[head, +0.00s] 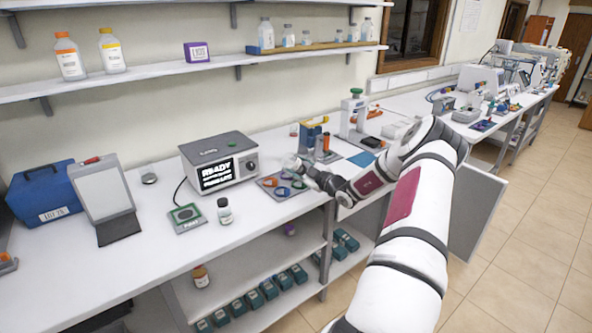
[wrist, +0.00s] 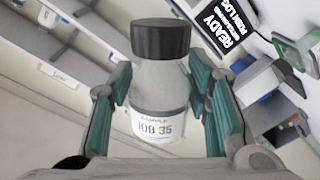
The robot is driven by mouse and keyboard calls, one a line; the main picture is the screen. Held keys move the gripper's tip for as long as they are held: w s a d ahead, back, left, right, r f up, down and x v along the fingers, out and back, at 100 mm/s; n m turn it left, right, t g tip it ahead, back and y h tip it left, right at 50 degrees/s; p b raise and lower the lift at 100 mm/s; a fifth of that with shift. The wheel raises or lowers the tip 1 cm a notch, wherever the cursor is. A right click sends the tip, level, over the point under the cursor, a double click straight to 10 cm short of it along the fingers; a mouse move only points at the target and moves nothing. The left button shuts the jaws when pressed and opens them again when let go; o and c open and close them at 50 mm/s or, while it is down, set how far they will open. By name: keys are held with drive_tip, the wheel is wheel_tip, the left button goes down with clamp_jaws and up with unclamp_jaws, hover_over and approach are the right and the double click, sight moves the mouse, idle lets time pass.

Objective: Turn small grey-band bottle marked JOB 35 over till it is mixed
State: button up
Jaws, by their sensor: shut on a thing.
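The JOB 35 bottle (wrist: 158,88) is between the two fingers of my gripper (wrist: 163,105) in the wrist view. It is small and pale, with a dark ribbed cap and a white label reading SAMPLE JOB 35. The green finger pads close on its sides. Its cap points to the top of that view, while the room behind looks slanted, so the bottle seems tilted. I cannot tell how far its contents are mixed. In the head view my gripper (head: 308,172) is over the bench, right of the READY device; the bottle is hard to make out there.
The READY device (head: 219,161) stands left of my gripper. A dark-capped bottle (head: 224,212) and a green-edged pad (head: 187,217) are in front of it. A mat with coloured rings (head: 283,186) lies below my gripper. An orange-and-blue stand (head: 313,135) is behind.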

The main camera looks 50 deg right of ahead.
drive_tip(key=n, duration=0.6)
drive_tip(key=shift+n, duration=0.3)
drive_tip(key=n, duration=0.4)
drive_tip(key=shift+b, duration=0.4)
drive_tip(key=n, duration=0.3)
drive_tip(key=n+b, duration=0.1)
drive_tip(key=n, duration=0.5)
drive_tip(key=shift+w+b, duration=0.1)
drive_tip(key=shift+b, duration=0.25)
drive_tip(key=shift+n, duration=0.5)
